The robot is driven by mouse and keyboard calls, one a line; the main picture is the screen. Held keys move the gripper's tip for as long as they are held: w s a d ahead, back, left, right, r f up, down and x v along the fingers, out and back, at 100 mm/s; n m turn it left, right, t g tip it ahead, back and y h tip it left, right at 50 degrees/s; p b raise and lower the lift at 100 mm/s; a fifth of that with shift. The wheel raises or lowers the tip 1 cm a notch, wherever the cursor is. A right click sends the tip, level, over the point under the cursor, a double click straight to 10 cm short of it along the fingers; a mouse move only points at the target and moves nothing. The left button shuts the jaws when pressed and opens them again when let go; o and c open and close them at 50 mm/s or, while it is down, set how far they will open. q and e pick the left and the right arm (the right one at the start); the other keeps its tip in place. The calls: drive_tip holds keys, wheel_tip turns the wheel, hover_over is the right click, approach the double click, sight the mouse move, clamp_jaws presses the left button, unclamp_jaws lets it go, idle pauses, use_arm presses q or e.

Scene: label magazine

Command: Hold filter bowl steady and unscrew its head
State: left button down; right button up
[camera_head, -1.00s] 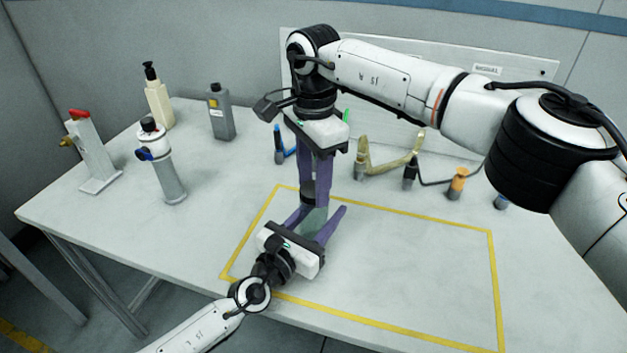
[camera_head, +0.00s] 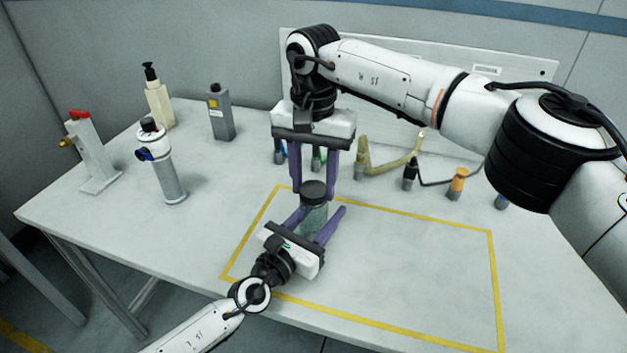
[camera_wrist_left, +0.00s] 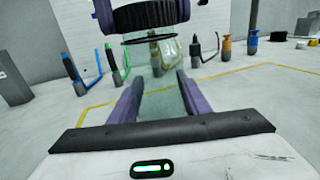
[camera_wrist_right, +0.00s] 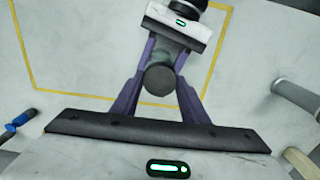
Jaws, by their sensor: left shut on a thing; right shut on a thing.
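The dark ribbed filter head (camera_head: 313,188) is at the top of the bowl. My right gripper (camera_head: 315,193) points down from above and is shut on the head, a finger on either side. The head shows round from above in the right wrist view (camera_wrist_right: 158,79). I cannot tell how far its thread is engaged.
A white-and-grey filter unit (camera_head: 166,172), a red-topped stand (camera_head: 93,155), a pump bottle (camera_head: 158,103) and a grey bottle (camera_head: 221,115) stand at the left. Several tools, including an orange-topped one (camera_head: 456,184), line the back. The right of the yellow outline (camera_head: 493,270) is clear.

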sight(314, 189)
drive_tip(key=shift+r, duration=0.1)
drive_tip(key=shift+r, duration=1)
drive_tip(key=shift+r, duration=2)
use_arm(q)
drive_tip(key=c, duration=0.9)
unclamp_jaws()
